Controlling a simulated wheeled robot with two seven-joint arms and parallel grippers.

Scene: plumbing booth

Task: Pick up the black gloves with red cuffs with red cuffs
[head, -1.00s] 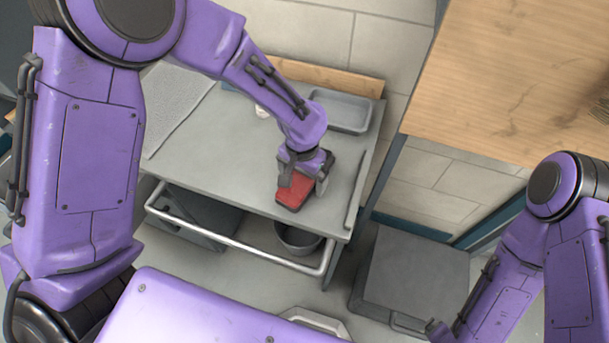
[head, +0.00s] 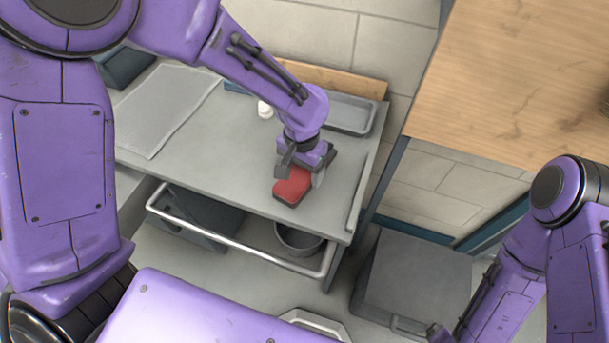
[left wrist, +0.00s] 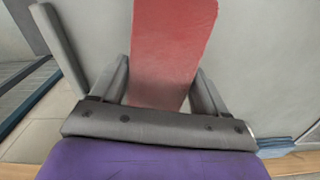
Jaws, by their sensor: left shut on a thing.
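The gloves (head: 291,187) show as a flat red piece with a dark edge at the front right of the grey cart top. In the left wrist view the red piece (left wrist: 172,45) runs up between the two fingers. My left gripper (head: 302,171) is over its back end and shut on it. In the left wrist view the fingers of my left gripper (left wrist: 162,85) flank its lower part. The black part of the gloves is mostly hidden. I cannot tell whether they are clear of the cart top. My right arm shows at the lower right, but its gripper is out of view.
The grey cart (head: 235,150) has a front rail (head: 235,243). A grey tray (head: 350,114) and a small white bottle (head: 265,109) are behind the gripper. A bucket (head: 298,238) sits below. A wooden surface (head: 510,80) is at the right, with a grey box (head: 415,280) lower down.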

